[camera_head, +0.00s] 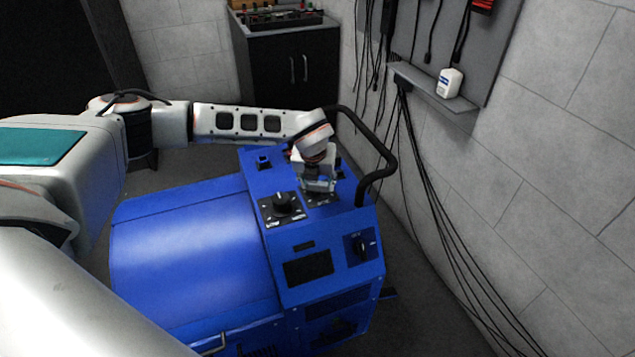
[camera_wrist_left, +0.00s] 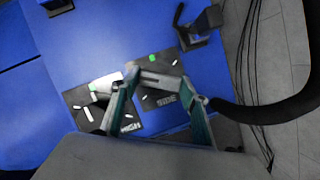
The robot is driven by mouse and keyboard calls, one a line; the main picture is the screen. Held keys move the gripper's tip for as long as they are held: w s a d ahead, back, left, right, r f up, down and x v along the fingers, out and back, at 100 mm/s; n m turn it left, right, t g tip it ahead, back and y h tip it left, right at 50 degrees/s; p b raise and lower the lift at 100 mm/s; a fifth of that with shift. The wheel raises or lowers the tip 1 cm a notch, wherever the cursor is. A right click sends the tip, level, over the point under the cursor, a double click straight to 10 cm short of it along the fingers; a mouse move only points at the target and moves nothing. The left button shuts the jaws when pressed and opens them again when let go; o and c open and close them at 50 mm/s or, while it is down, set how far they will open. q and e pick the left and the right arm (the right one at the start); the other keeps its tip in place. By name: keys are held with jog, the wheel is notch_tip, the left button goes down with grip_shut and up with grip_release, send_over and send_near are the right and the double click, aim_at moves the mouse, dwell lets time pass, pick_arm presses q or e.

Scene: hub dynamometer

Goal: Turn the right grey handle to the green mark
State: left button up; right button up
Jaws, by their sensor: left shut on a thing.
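My left gripper (camera_head: 320,184) reaches down onto the sloped panel of the blue machine (camera_head: 190,245). It is shut on the right grey handle, which is mostly hidden by the fingers. In the left wrist view the gripper (camera_wrist_left: 158,80) sits over the right black dial plate (camera_wrist_left: 168,101), lettered "SIDE". A green mark (camera_wrist_left: 152,58) shows on this plate, just beyond the fingertips. The handle's exact angle to the mark is hard to tell. My right gripper is not in view.
A dark knob (camera_head: 282,202) on another plate stands close left of my gripper. Another rotary switch (camera_head: 361,245) is on the panel's lower right. A black tube rail (camera_head: 385,152) curves along the machine's right side, near the wall with hanging cables.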

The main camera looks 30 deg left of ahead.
pick_arm(q)
jog(key=m, duration=0.2)
jog(key=m+h, duration=0.1)
jog(key=m, duration=0.1)
jog(key=m+h, duration=0.1)
jog(key=shift+a+m, duration=0.25)
jog(key=shift+m, duration=0.15)
jog(key=m+h, duration=0.1)
jog(key=m, duration=0.2)
jog(key=m+h, duration=0.1)
jog(key=m, duration=0.1)
jog(key=shift+w+m+g, duration=0.15)
jog(key=shift+m+g, duration=0.25)
jog(key=o, duration=1.1)
jog(key=v, duration=1.2)
jog(key=shift+a, duration=0.25)
